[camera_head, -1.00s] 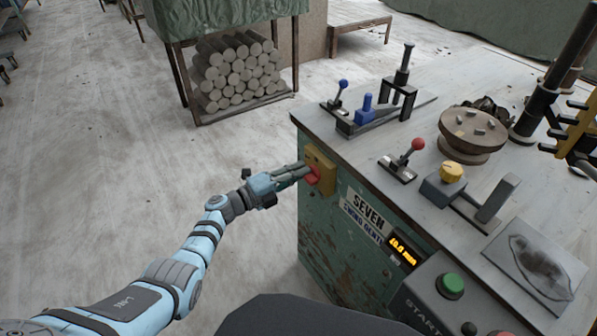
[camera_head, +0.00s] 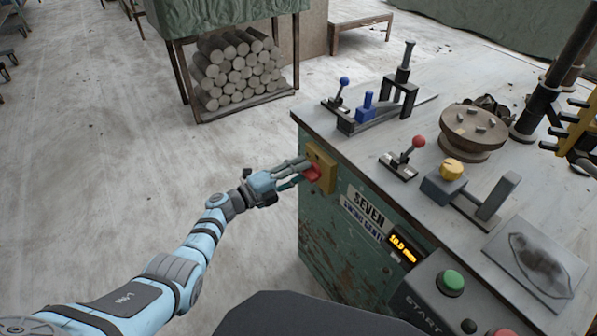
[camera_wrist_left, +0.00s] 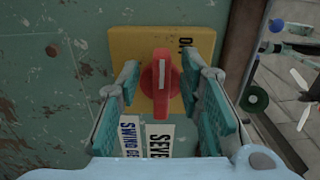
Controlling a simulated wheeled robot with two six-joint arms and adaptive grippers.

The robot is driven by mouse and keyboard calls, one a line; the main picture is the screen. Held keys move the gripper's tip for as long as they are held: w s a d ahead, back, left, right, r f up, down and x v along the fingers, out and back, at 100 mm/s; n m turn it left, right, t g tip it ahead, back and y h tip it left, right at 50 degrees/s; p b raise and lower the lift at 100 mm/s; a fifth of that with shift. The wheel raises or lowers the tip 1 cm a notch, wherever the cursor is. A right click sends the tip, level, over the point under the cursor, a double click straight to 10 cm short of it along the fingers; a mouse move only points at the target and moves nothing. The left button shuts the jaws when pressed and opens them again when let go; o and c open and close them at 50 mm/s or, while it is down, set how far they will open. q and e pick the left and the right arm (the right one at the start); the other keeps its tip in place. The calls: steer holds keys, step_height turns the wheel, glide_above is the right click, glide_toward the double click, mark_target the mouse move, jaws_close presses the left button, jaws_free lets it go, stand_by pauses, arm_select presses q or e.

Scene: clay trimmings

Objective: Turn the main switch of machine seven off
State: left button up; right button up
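The main switch has a red handle (camera_head: 312,173) on a yellow plate (camera_head: 322,168), fixed to the green side of machine seven (camera_head: 345,245). My left gripper (camera_head: 296,174) is at the switch with its fingers spread. In the left wrist view the red handle (camera_wrist_left: 161,85) stands upright in the picture, with a white line along it. The fingers of my left gripper (camera_wrist_left: 160,72) are on either side of the handle, with a gap visible on both sides. Lettering on the yellow plate (camera_wrist_left: 125,42) is partly legible near its upper right. My right gripper is out of view.
A label reading SEVEN (camera_head: 366,206) and a lit display (camera_head: 402,248) are beside the switch. The machine top holds a red-knobbed lever (camera_head: 410,150), a yellow knob (camera_head: 452,169) and a round turntable (camera_head: 472,130). A green button (camera_head: 450,283) is at the front.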

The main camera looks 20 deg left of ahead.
arm_select(q)
steer(key=v, duration=1.2)
